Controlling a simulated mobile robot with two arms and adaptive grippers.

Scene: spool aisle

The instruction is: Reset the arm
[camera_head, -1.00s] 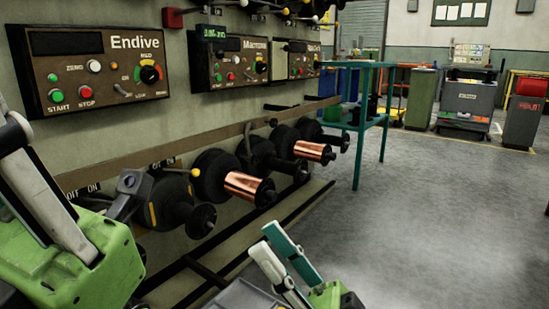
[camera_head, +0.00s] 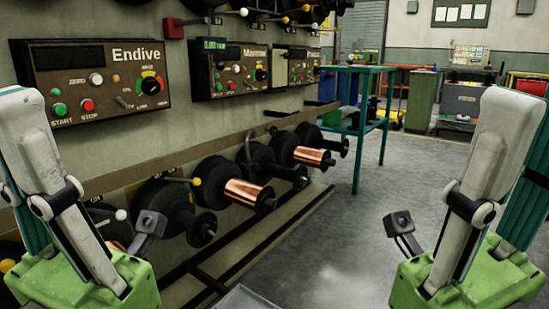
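My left gripper (camera_head: 18,120) stands upright at the left edge, with a green body, a pale grey finger and a teal part behind it. My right gripper (camera_head: 522,125) stands upright at the right edge, with the same green body, pale finger and teal part, partly cut off by the frame. Nothing shows held in either one. The overlap and the frame edges hide the finger gaps, so I cannot tell whether they are open or shut.
Bins (camera_head: 421,101) are at the back.

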